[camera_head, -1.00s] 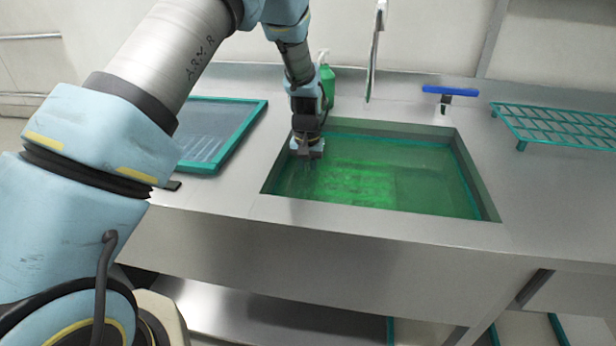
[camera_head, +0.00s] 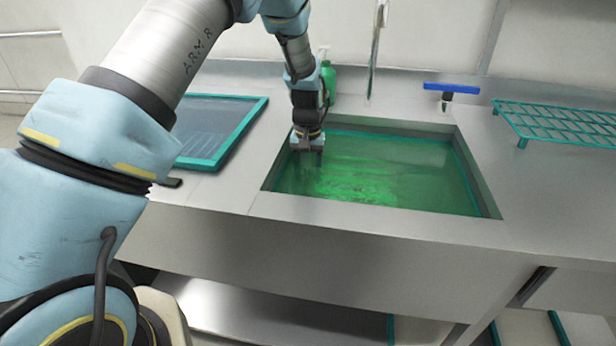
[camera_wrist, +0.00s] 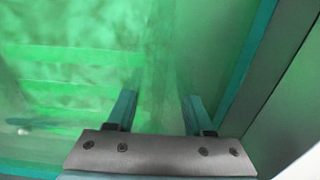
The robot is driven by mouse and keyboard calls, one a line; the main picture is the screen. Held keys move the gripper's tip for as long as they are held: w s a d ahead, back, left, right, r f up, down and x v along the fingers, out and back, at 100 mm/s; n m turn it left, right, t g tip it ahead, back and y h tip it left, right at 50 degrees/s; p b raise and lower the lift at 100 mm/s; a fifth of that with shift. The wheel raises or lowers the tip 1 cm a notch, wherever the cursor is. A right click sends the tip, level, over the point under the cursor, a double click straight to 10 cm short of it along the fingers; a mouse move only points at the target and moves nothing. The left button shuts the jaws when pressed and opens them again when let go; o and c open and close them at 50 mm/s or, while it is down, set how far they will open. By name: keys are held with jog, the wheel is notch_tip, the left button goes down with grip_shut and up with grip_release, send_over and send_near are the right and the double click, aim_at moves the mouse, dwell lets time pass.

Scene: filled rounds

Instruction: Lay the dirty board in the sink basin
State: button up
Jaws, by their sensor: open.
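The board (camera_head: 400,160), with green smears and a teal frame, lies low in the sink basin (camera_head: 482,172). Its frame shows along the back and right side of the basin. In the wrist view the green board (camera_wrist: 70,70) fills most of the picture, with its teal edge at the right. My gripper (camera_head: 308,160) is over the left end of the basin, pointing down. In the wrist view my gripper (camera_wrist: 158,100) has its two fingers apart with nothing between them. I cannot tell whether the fingertips touch the board.
A teal-framed screen (camera_head: 215,130) lies on the counter left of the basin. The front counter strip is clear.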

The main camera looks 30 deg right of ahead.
notch_tip(320, 180, up, 11)
jog(key=b, duration=0.2)
dwell(0.5)
